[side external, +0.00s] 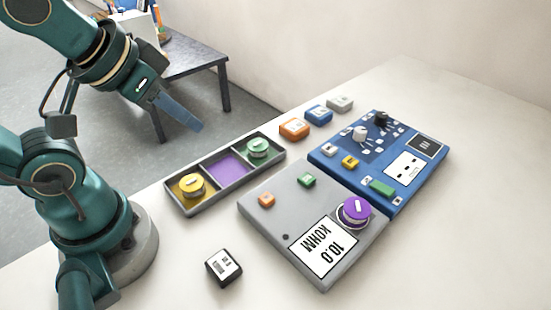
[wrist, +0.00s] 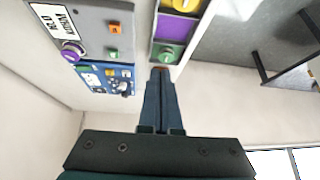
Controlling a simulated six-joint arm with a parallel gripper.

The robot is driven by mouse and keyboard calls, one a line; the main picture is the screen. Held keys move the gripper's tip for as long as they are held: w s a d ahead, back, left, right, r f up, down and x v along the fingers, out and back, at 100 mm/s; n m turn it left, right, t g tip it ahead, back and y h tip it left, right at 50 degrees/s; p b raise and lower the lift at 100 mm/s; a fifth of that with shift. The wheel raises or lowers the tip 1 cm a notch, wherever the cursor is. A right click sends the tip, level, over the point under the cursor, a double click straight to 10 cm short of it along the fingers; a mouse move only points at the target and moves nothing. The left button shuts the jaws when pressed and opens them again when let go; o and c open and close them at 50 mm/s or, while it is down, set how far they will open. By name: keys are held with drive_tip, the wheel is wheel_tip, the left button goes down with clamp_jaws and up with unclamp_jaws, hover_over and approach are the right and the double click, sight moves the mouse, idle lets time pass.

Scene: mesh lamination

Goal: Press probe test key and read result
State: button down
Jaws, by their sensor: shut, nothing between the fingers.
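A grey instrument box (side external: 275,225) lies on the white table, with a display (side external: 325,247) reading "10.0 KOHM", upside down in the side view. It has an orange key (side external: 266,200) and a green key (side external: 307,180). A purple round puck (side external: 354,211) sits on its right corner. The wrist view shows the display (wrist: 55,20), orange key (wrist: 115,29) and green key (wrist: 113,55). I cannot tell from markings which key is the probe test key. My gripper (side external: 198,127) is shut and empty, raised above and behind the tray, apart from the keys. Its closed fingers show in the wrist view (wrist: 160,72).
A blue board (side external: 400,200) with knobs and keys adjoins the grey box. A three-compartment tray (side external: 177,206) holds a yellow puck (side external: 192,185) and a green puck (side external: 257,148); its purple middle is empty. Small orange, blue and grey blocks stand behind; a black-and-white block (side external: 223,268) lies in front.

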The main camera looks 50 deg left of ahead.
drive_tip(key=w+a+r+y, duration=0.1)
drive_tip(key=w+a+r, duration=0.1)
drive_tip(key=w, duration=0.2)
drive_tip(key=m+t+h, duration=0.1)
drive_tip(key=m+t, duration=0.2)
drive_tip(key=m, duration=0.6)
hover_over(302, 180)
wheel_tip(302, 180, down, 5)
drive_tip(key=shift+r, duration=0.15)
drive_tip(key=shift+s+f, duration=0.1)
drive_tip(key=shift+f, duration=4.3)
drive_tip(key=shift+f, duration=0.1)
drive_tip(key=shift+f, duration=0.3)
